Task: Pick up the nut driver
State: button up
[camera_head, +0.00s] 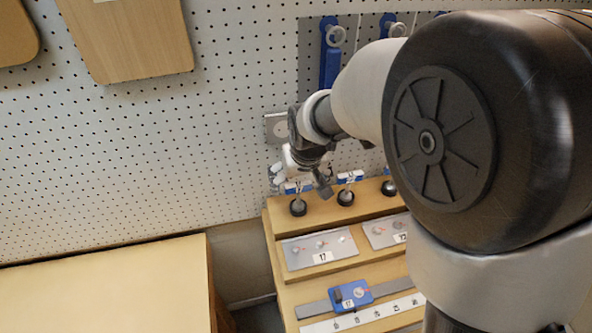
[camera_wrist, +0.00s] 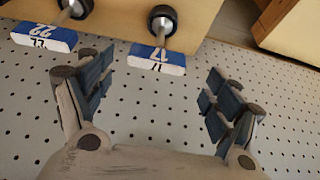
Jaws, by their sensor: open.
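I cannot tell for certain which is the nut driver. One (camera_head: 298,208) is at the left end of the row, with another (camera_head: 346,198) to its right. In the wrist view, one tool (camera_wrist: 162,19) is by the tag reading 17 (camera_wrist: 157,56) and one (camera_wrist: 74,8) is by the tag reading 22 (camera_wrist: 44,36). My gripper (camera_wrist: 160,72) is open and empty, its fingers apart below the tags. In the head view my gripper (camera_head: 322,182) is close to the row, partly hidden.
A white pegboard (camera_head: 130,150) stands behind, with blue-handled tools (camera_head: 330,60) hanging on it. Grey plates (camera_head: 320,248) and a blue block (camera_head: 350,295) lie on the lower bench steps. A pale tabletop (camera_head: 110,285) at lower left is clear. My arm covers the right side.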

aim_at(298, 183)
jog(key=b+x, duration=0.2)
jog(key=x, duration=0.3)
jog(key=shift+d+f, duration=0.15)
jog(key=shift+f, duration=0.05)
jog(key=shift+r, duration=0.1)
jog(key=c, duration=1.3)
jog(key=shift+r, duration=0.1)
jog(key=shift+r, duration=0.55)
jog(key=p+v, duration=0.1)
jog(key=v, duration=0.1)
jog(key=shift+r+p, duration=0.35)
jog(key=shift+p, duration=0.05)
jog(key=s+d, duration=0.1)
jog(key=s, duration=0.4)
jog(key=s+d, duration=0.1)
jog(key=s, duration=0.5)
jog(key=s+d, duration=0.1)
jog(key=s, duration=0.5)
jog(key=shift+d+f, duration=0.15)
jog(key=shift+d, duration=0.1)
